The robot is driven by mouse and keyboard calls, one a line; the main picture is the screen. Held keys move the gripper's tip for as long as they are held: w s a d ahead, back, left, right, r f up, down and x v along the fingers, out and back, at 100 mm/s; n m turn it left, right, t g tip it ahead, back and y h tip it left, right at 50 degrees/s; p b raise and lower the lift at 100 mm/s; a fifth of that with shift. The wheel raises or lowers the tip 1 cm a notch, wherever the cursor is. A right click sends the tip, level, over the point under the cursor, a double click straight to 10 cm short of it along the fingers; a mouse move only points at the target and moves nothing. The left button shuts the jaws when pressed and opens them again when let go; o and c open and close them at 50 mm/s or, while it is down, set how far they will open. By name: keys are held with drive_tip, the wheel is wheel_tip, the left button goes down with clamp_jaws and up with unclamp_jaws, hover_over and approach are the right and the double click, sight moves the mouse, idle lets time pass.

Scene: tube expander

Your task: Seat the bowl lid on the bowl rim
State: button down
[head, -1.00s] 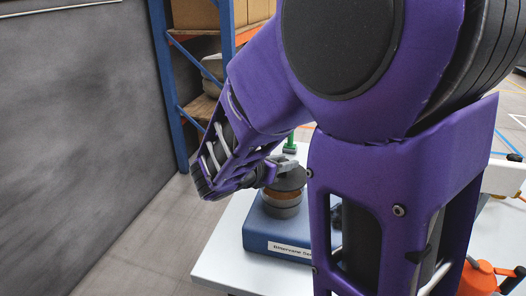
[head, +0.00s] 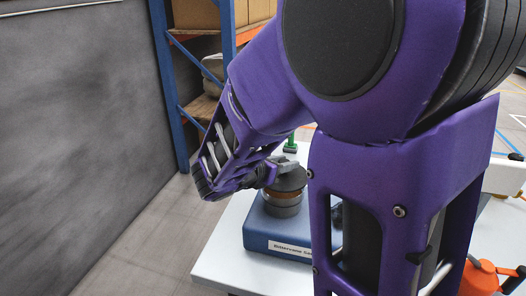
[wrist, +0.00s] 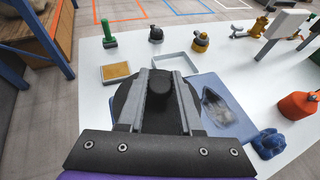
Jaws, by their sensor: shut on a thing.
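The bowl lid is a dark round disc with a knob; it is in the head view (head: 291,179) and the wrist view (wrist: 126,93). My gripper is shut on its knob, seen in the head view (head: 272,174) and the wrist view (wrist: 165,92). The grey bowl (head: 283,210) is directly under the lid on a blue labelled base (head: 262,233). A brownish band shows between lid and bowl, and I cannot tell whether the lid touches the rim. In the wrist view the lid and fingers hide the bowl.
Behind the lid on the white table (wrist: 92,120) are a tan-filled tray (wrist: 116,71), a white open frame (wrist: 172,62), and a green-handled tool (wrist: 109,36). An orange container (wrist: 297,106) and a blue lumpy object (wrist: 268,144) are at right.

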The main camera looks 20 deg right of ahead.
drive_tip(key=shift+f+b, duration=1.15)
drive_tip(key=shift+f, duration=0.15)
idle(1.5)
drive_tip(key=c, duration=0.5)
unclamp_jaws()
drive_tip(key=shift+o, duration=0.3)
drive_tip(key=o, duration=0.4)
